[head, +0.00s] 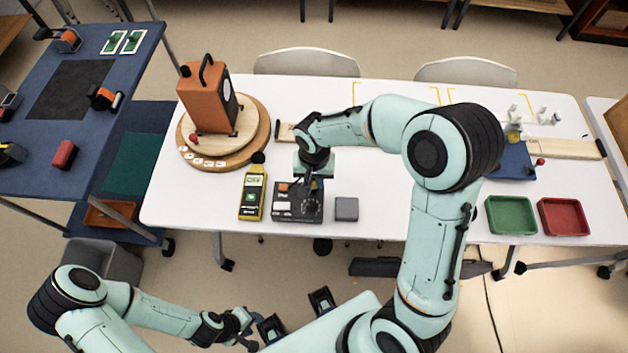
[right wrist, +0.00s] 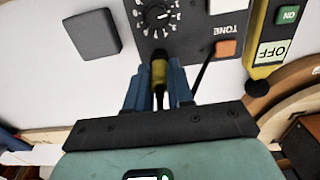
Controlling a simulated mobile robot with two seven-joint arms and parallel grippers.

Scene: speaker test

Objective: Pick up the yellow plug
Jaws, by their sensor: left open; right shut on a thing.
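The yellow plug (right wrist: 159,74) is between the two blue fingers of my right gripper (right wrist: 158,88) in the right wrist view. The gripper is shut on it. The plug's dark far end overlaps the panel of the dark tone box (right wrist: 190,42), near its dial; I cannot tell whether it touches or sits in the box. In the head view my right gripper (head: 309,186) is over the tone box (head: 298,214), and the plug is not clear there. My left gripper (head: 250,327) is open and empty, low in the head view, off the table.
A yellow meter (head: 253,196) lies left of the tone box and a small grey block (head: 346,209) right of it. An orange speaker (head: 208,100) stands on a round wooden board (head: 261,130). Green (head: 511,231) and red (head: 563,232) trays are at the right.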

